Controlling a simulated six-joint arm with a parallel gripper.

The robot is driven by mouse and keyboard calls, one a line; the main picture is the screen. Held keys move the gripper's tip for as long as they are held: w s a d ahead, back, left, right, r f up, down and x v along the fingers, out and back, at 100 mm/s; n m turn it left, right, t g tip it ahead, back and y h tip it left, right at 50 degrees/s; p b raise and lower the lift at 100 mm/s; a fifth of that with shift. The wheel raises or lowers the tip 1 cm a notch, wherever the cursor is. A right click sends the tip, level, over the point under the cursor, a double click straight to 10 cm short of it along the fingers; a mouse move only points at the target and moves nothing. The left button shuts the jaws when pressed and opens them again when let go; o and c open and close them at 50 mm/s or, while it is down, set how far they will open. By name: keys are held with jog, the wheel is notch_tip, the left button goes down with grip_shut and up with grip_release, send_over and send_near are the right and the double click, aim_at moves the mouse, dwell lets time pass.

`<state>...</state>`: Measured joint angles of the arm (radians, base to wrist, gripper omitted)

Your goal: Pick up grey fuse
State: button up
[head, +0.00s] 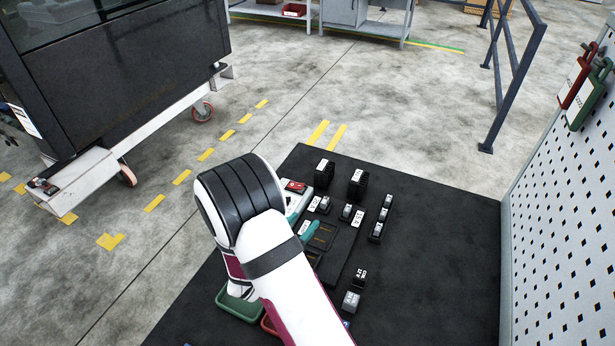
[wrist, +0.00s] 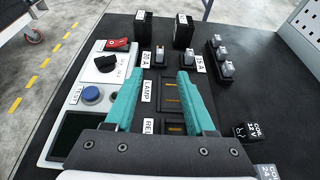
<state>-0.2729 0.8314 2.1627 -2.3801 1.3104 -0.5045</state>
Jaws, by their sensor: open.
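Several fuses with grey tops on black bases show, and I cannot tell which one is meant. In the wrist view, one grey fuse (wrist: 160,56) stands by the 20 A label, and another grey fuse (wrist: 195,56) by the 15 A label. More stand in a row (wrist: 223,55) to the right. My gripper (wrist: 161,73) has teal fingers, apart and empty, over the black fuse panel (wrist: 172,78). The 20 A fuse appears just beyond the fingertips, between them in the picture. In the head view, my arm hides part of the panel and most of my gripper (head: 304,226).
A white control box (wrist: 73,92) with a blue button and red switch lies left of the panel. Two black blocks (wrist: 183,31) stand behind it.

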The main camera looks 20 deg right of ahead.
aim_at(324, 201)
jog(key=x, duration=1.5)
jog(key=shift+w+d+f, duration=0.15)
jog(key=shift+f, duration=0.25)
grip_shut()
